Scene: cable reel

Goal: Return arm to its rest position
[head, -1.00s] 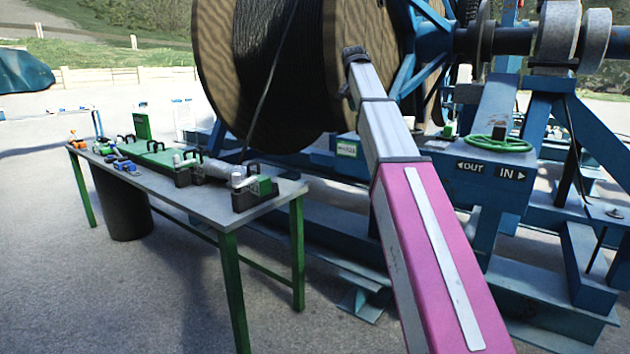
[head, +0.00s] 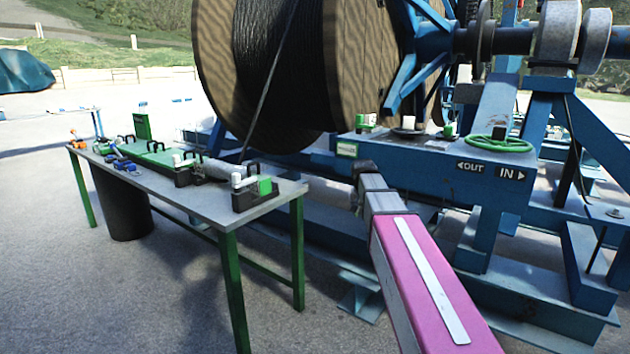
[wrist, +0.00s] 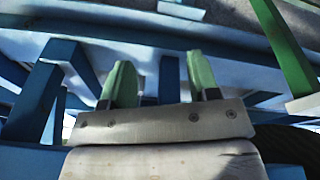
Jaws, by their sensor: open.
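My gripper shows in the wrist view (wrist: 161,85), with its two pale green fingers apart and nothing between them. Behind the fingers are blue steel beams of the reel frame and a green post. In the head view my pink and grey arm reaches up from the lower right and ends in front of the blue reel frame (head: 440,165). The gripper itself cannot be made out there.
A grey worktable (head: 205,200) with green legs stands at the left, bearing several tools and a cable device (head: 255,188). A big wooden cable reel (head: 225,60) stands behind. A green handwheel (head: 500,143) sits on the frame at the right. Paved ground in front is clear.

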